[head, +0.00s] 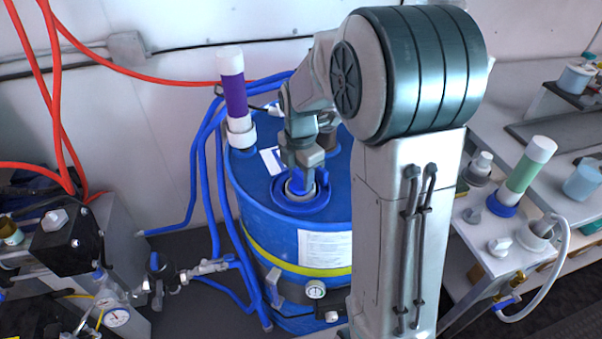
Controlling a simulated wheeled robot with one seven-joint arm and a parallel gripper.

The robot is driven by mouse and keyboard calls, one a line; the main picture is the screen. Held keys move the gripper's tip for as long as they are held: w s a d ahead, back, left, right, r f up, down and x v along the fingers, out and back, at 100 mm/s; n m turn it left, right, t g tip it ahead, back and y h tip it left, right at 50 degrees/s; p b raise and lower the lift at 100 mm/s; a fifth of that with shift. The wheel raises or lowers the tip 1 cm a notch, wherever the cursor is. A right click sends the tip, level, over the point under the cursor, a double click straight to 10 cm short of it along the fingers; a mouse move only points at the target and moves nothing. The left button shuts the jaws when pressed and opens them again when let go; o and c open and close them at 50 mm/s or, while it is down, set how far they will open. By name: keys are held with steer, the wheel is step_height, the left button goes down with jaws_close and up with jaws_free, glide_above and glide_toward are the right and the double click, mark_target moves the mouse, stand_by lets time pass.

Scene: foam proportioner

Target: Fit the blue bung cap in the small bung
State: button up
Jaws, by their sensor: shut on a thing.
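My gripper (301,182) points down over the top of a blue drum (262,212). It is shut on a small blue piece, which looks like the blue bung cap (298,184), mostly hidden by the fingers. The fingers are inside or just above a round blue collar (301,208) on the drum lid, with a pale ring visible in it. I cannot tell whether this opening is the small bung, or whether the cap touches it. My arm hides the right part of the drum lid.
A purple tube (234,97) with white ends stands upright at the drum's back left. Blue hoses (194,180) run down beside it. A bench (505,255) at right holds a green tube (524,170) and several fittings. A grey machine (110,235) with gauges stands at left.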

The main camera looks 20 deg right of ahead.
mark_target(301, 173)
steer(key=shift+f, duration=0.3)
steer(key=o, duration=0.7)
steer(key=shift+r, duration=0.2)
step_height(301, 173, up, 11)
steer(key=p, duration=0.8)
steer(key=shift+f, duration=0.15)
steer(key=s+r+m+t+b, duration=0.1)
steer(key=s+m, duration=0.5)
steer(key=m, duration=0.1)
steer(key=s+r+m+t+b, duration=0.1)
steer(key=s+r+m, duration=0.1)
steer(key=s+m, duration=0.4)
steer(key=s+r+m+t, duration=0.1)
steer(key=s+m, duration=0.6)
steer(key=m, duration=0.2)
steer(key=shift+r+t+b, duration=0.25)
steer(key=shift+t+b, duration=0.15)
